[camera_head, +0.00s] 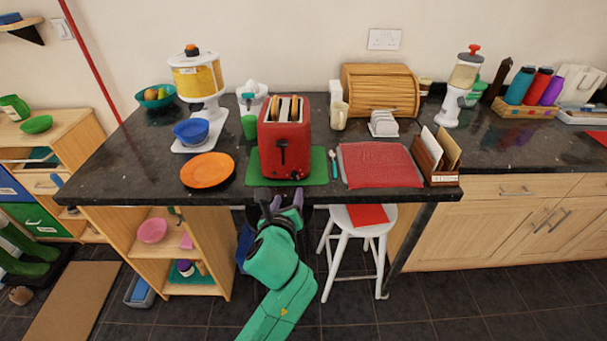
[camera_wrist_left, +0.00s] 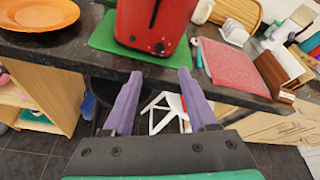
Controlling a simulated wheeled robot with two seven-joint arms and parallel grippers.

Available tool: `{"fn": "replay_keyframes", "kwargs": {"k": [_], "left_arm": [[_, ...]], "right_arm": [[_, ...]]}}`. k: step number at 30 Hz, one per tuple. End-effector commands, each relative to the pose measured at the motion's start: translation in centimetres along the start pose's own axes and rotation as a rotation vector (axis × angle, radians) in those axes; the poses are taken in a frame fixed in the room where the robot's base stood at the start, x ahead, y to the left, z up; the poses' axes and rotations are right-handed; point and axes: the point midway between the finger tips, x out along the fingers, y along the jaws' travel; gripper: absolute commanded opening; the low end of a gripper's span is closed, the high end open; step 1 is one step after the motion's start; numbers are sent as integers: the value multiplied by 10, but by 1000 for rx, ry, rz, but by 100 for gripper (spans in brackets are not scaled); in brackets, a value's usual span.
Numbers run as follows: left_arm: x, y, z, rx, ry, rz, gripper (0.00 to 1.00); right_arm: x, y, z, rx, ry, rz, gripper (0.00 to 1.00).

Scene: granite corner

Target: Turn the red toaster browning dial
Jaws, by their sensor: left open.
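The red toaster (camera_head: 270,137) stands on a green mat (camera_head: 318,164) near the front edge of the dark counter, with bread in its slots. Its front has a dark lever in a vertical slot and a small dial (camera_head: 295,175) low down. The toaster's lower front (camera_wrist_left: 185,18) shows at the top of the left wrist view, with a small dark round knob (camera_wrist_left: 160,47) near its base. My left gripper (camera_head: 283,202) is open and empty, its purple fingers (camera_wrist_left: 159,78) just in front of the counter edge, below and apart from the toaster. My right gripper is not in view.
The counter edge (camera_wrist_left: 85,65) lies between my fingers and the toaster base. An orange plate (camera_head: 207,170) is left of the mat; a folded red cloth (camera_head: 380,165) and a teal spoon (camera_head: 333,163) are right. A white stool (camera_head: 370,230) stands below.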

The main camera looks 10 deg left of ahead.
Motion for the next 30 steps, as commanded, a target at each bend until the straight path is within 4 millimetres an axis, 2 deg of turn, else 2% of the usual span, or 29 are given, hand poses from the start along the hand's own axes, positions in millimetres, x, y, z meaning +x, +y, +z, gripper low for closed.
{"fn": "replay_keyframes", "kwargs": {"k": [6, 12, 17, 24, 28, 29, 30], "left_arm": [[59, -1, 1, -4, 1, 0, 58], [106, 0, -1, -5, 1, 0, 58], [122, 0, -1, -5, 2, -1, 58], [123, 0, -1, -5, 2, -2, 58], [123, 0, -1, -5, 2, -2, 8], [123, 0, -1, -5, 2, -2, 0], [123, 0, -1, -5, 2, -1, 0]], "right_arm": [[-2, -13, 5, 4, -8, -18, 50], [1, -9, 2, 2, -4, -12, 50], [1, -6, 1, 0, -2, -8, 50], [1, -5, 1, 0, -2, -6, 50], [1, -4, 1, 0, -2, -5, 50], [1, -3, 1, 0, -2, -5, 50], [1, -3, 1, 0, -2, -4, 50]]}}
